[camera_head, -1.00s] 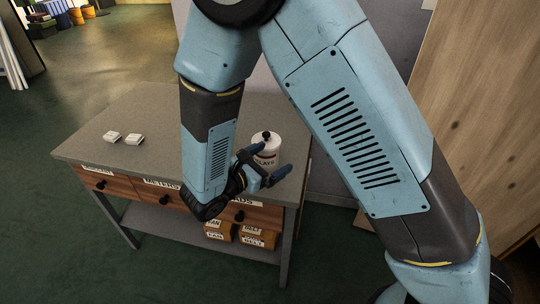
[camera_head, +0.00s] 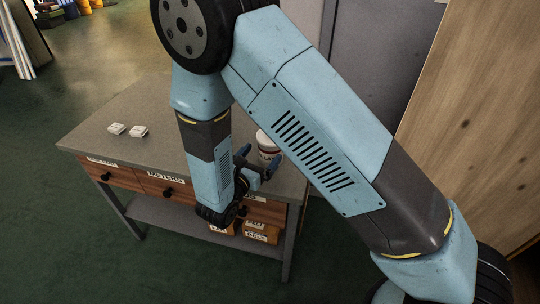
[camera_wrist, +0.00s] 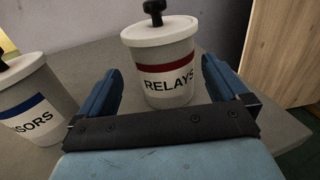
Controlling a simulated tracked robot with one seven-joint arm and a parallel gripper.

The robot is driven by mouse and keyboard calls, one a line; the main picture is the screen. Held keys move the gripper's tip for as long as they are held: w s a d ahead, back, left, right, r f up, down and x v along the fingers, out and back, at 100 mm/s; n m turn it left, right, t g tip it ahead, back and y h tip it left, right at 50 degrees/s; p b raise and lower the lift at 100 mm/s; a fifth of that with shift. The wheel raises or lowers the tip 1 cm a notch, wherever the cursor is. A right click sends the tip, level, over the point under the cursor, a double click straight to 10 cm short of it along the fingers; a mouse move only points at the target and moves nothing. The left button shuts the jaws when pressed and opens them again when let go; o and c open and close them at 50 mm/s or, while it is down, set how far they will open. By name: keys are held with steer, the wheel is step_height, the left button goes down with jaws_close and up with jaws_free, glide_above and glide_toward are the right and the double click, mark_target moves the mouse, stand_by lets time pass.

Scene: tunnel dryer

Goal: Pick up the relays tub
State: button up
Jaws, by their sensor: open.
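The relays tub (camera_wrist: 165,75) is white with a red band, a "RELAYS" label, a pale lid and a black knob. It stands upright on the grey table top. In the head view the tub (camera_head: 267,147) is partly hidden behind my arm. My gripper (camera_wrist: 158,88) is open and empty in the wrist view, with its two blue fingers pointing at the tub, one towards each side. The tub is just beyond or at the fingertips; contact cannot be told. In the head view my gripper (camera_head: 257,165) is at the table's front right, near the tub.
A second white tub (camera_wrist: 32,98) with a blue band, its label ending in "SORS", stands left of my gripper. The table (camera_head: 95,140) has labelled drawers and a lower shelf with boxes (camera_head: 262,232). Two small white blocks (camera_head: 127,130) lie at left. A wooden panel (camera_head: 480,110) rises at right.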

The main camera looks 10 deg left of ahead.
steer(key=shift+d+r+x, duration=0.1)
steer(key=shift+x, duration=1.45)
steer(key=shift+d+r+x, duration=0.1)
steer(key=shift+x, duration=1.45)
steer(key=shift+s, duration=0.1)
steer(key=shift+c, duration=0.2)
steer(key=c, duration=1.1)
